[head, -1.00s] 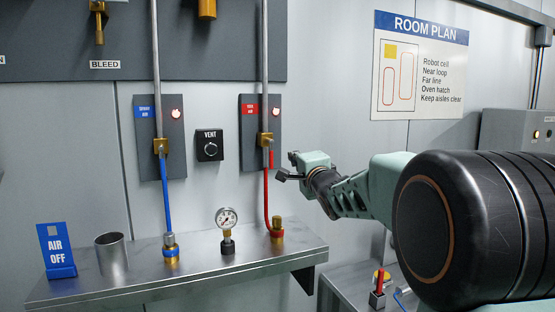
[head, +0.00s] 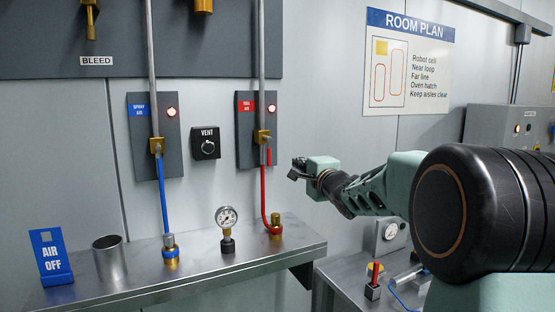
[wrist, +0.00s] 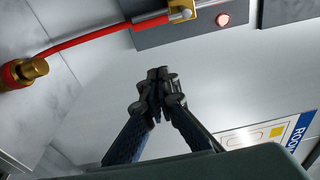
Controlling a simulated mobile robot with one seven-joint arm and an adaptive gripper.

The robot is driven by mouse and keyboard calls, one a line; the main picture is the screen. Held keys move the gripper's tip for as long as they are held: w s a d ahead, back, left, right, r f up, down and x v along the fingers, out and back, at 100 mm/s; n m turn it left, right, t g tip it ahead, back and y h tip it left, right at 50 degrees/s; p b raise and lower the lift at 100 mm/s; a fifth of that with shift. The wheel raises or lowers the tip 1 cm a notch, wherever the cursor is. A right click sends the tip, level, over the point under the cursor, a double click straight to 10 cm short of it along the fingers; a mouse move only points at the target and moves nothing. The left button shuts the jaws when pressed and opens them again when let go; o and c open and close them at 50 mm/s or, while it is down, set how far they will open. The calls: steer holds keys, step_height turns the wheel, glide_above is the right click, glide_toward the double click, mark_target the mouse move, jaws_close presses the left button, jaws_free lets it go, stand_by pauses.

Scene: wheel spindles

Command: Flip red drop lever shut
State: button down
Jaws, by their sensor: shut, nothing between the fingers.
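The red drop is a dark panel (head: 243,150) with a red label and a lit red lamp (head: 273,106). Its brass valve (head: 262,136) sits on a vertical pipe. The red lever (head: 268,157) points down from the valve, alongside the red hose (head: 263,190). My gripper (head: 297,171) is right of the lever and apart from it. In the wrist view my gripper (wrist: 157,78) has its fingertips together with nothing between them.
A steel shelf (head: 205,262) below carries a gauge (head: 227,217), a cup (head: 109,260) and an AIR OFF sign (head: 50,256). A lower bench (head: 340,275) stands at right.

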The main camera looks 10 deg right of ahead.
steer(key=shift+w, duration=0.1)
steer(key=w+a+b, duration=0.2)
steer(key=w+a, duration=0.3)
steer(key=w, duration=0.2)
steer(key=shift+w+a, duration=0.15)
steer(key=shift+w, duration=0.2)
